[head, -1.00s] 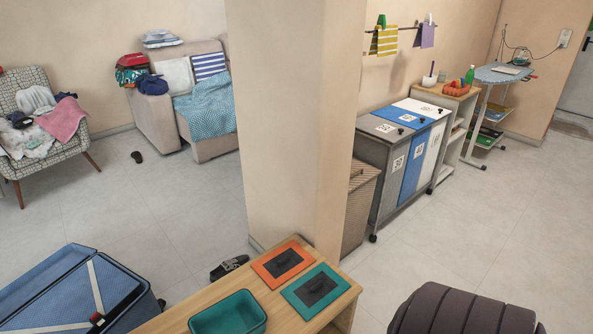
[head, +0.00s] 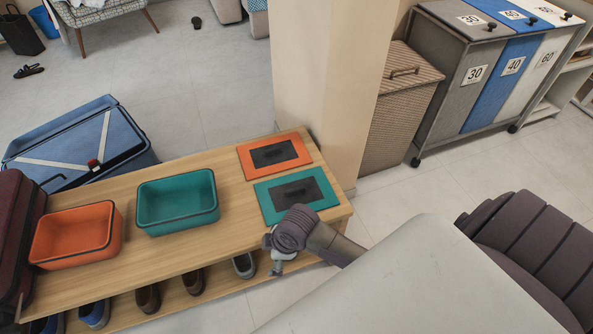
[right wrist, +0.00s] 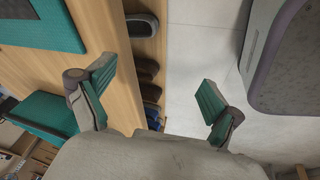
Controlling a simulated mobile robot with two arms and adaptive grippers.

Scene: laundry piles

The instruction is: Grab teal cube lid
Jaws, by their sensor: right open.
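The teal lid (head: 272,195) lies flat on the right end of a wooden bench, with a dark centre panel and a dark handle. Its teal corner shows at the upper left of the right wrist view (right wrist: 38,22). My right gripper (head: 281,262) is at the bench's near edge, just in front of the lid and apart from it. In the right wrist view its fingers (right wrist: 158,88) are spread with nothing between them. My wrist covers a little of the lid's near edge. My left gripper is not in view.
An orange lid (head: 248,170) lies behind the teal one. A teal bin (head: 155,222) and an orange bin (head: 50,255) stand left on the bench (head: 215,240). Shoes (head: 148,298) sit on the shelf below.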

